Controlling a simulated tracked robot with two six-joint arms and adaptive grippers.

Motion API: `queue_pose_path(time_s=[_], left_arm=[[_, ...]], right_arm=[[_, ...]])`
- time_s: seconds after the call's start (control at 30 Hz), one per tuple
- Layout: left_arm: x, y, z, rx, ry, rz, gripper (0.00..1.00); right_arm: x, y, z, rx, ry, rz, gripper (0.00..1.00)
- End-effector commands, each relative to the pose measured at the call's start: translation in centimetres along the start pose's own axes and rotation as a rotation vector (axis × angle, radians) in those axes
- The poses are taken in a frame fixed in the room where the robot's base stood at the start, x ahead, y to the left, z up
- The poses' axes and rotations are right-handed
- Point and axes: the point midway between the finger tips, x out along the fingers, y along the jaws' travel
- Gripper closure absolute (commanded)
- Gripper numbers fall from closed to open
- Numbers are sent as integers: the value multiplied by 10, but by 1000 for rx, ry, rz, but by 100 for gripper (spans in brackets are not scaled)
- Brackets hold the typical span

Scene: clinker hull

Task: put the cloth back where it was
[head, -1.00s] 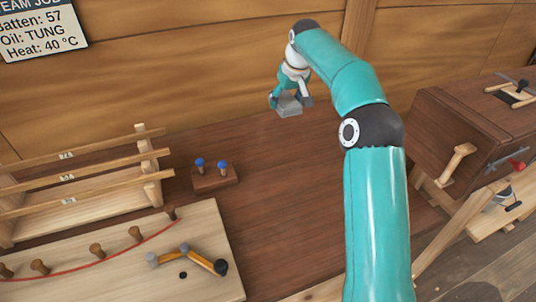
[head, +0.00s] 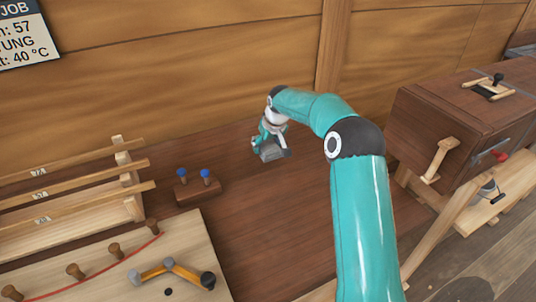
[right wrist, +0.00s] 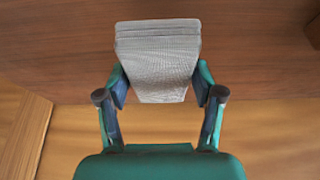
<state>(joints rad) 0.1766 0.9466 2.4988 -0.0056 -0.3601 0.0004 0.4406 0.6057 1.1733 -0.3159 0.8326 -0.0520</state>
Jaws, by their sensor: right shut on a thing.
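The cloth (right wrist: 158,62) is a grey, folded, woven pad. In the right wrist view it sits between the two fingers of my right gripper (right wrist: 160,92), which is shut on it. In the head view the cloth (head: 271,154) shows small and grey at the tips of my right gripper (head: 269,142), over the back of the brown bench near the plank wall. I cannot tell whether the cloth touches the bench. My left gripper is not in view.
A small block with two blue-topped pegs (head: 197,190) stands left of the cloth. A batten rack (head: 133,185) and a pegged board (head: 199,245) lie further left. A brown wooden box (head: 433,125) stands at the right. The bench between is clear.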

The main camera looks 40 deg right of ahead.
Motion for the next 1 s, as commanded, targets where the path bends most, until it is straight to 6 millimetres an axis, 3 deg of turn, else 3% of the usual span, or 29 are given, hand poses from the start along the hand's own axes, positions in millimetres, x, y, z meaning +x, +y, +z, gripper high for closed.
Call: queue_pose_path(time_s=[0.3,0.6,0.63,0.77,1.0], left_arm=[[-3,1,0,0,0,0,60],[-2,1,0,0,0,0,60],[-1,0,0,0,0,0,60],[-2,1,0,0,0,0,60],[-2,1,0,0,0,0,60]], right_arm=[[35,-1,15,-1,-3,-1,66],[38,-1,16,-1,-2,-1,66],[38,-1,16,-1,-2,-1,32],[38,-1,16,-1,-2,-1,10],[38,-1,16,-1,-2,-1,8]])
